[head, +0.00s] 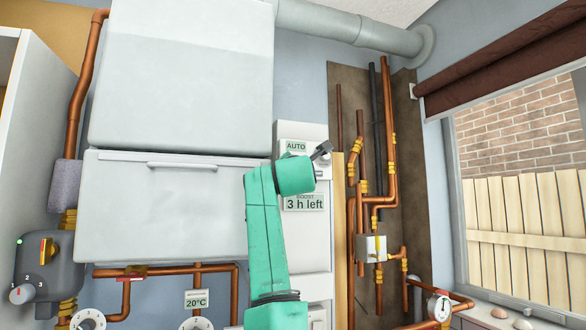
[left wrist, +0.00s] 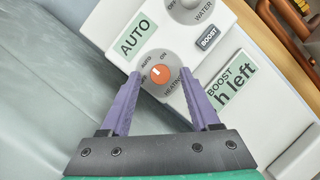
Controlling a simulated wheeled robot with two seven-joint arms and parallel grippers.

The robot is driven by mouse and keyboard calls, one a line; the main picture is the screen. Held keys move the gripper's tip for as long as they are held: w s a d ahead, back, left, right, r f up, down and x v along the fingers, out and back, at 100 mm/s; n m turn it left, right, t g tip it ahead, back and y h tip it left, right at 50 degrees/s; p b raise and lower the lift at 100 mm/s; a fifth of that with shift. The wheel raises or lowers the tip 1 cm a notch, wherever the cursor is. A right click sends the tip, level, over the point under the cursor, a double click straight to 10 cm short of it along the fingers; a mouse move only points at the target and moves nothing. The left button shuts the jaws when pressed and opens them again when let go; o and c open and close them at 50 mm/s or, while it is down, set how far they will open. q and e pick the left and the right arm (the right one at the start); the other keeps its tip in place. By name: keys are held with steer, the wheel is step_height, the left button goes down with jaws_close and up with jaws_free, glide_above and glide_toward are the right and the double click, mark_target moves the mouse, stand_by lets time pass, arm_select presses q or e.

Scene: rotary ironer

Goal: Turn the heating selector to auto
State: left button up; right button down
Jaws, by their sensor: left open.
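The heating selector (left wrist: 159,73) is a round grey dial with an orange centre on a white control panel. A short white mark on its centre points roughly up in the left wrist view, near the AUTO and ON labels. My left gripper (left wrist: 161,75) is open, with one purple finger on each side of the selector. I cannot tell whether the fingers touch it. In the head view my teal left arm covers the selector and most of the gripper. My right gripper is not in view.
Near the selector are a green AUTO display (left wrist: 134,35), the water knob (left wrist: 188,8), a BOOST button (left wrist: 208,38) and a "3 h left" display (head: 304,203). Copper pipes (head: 362,200) run to the right. A large pale cabinet (head: 170,205) stands at left.

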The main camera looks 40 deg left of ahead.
arm_select(q)
steer(key=b+v, duration=0.9)
steer(key=v, duration=0.5)
steer(key=shift+d, duration=0.2)
steer(key=shift+s, duration=0.15)
